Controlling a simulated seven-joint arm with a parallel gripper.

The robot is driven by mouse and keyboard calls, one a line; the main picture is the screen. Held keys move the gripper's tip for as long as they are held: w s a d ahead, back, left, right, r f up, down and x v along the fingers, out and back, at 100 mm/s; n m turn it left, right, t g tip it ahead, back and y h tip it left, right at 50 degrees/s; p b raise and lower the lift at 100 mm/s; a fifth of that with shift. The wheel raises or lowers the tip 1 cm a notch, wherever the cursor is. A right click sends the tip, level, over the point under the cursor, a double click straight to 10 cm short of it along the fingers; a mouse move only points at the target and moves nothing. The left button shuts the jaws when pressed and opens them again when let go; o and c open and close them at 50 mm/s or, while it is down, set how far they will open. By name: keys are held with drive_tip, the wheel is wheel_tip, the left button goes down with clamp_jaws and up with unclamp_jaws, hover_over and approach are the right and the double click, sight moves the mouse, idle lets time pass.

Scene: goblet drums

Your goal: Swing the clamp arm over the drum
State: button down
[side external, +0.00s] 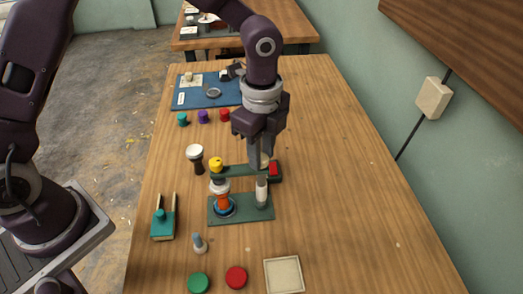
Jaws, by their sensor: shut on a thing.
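The clamp stands on a green base plate (240,213) on the wooden table. Its green clamp arm (237,171) runs level from near my gripper to the left. A yellow knob (216,163) tops its left end, which appears above the drum. The drum (223,202), orange and white, stands upright on a blue ring at the plate's left. A pale post (262,190) stands at the plate's right. My gripper (260,175) points down at the clamp arm's right end and is shut on it; its fingers hide the exact contact.
A red and black piece (274,170) sits close right of my gripper. A dark goblet drum (195,157) stands behind left. A teal forked tool (163,222), a small grey peg (199,243), coloured discs (236,277) and a pale tray (284,275) lie nearer. The table's right side is clear.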

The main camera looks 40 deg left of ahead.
drive_tip(key=c, duration=1.1)
unclamp_jaws()
wheel_tip(320, 180, up, 7)
drive_tip(key=shift+r, duration=0.1)
drive_tip(key=s+a+r+n+t, duration=0.2)
drive_tip(key=s+a+r+n, duration=0.3)
drive_tip(key=a+r, duration=0.15)
drive_tip(key=s+a+r+n+t, duration=0.1)
drive_tip(key=s+a+n, duration=0.2)
drive_tip(key=s+n, duration=0.3)
drive_tip(key=s+a+r+n+t, duration=0.2)
drive_tip(key=s+a+n, duration=0.2)
drive_tip(key=s+n, duration=0.3)
drive_tip(key=s, duration=0.3)
drive_tip(key=shift+a+r+t, duration=0.15)
drive_tip(key=shift+r+t, duration=0.15)
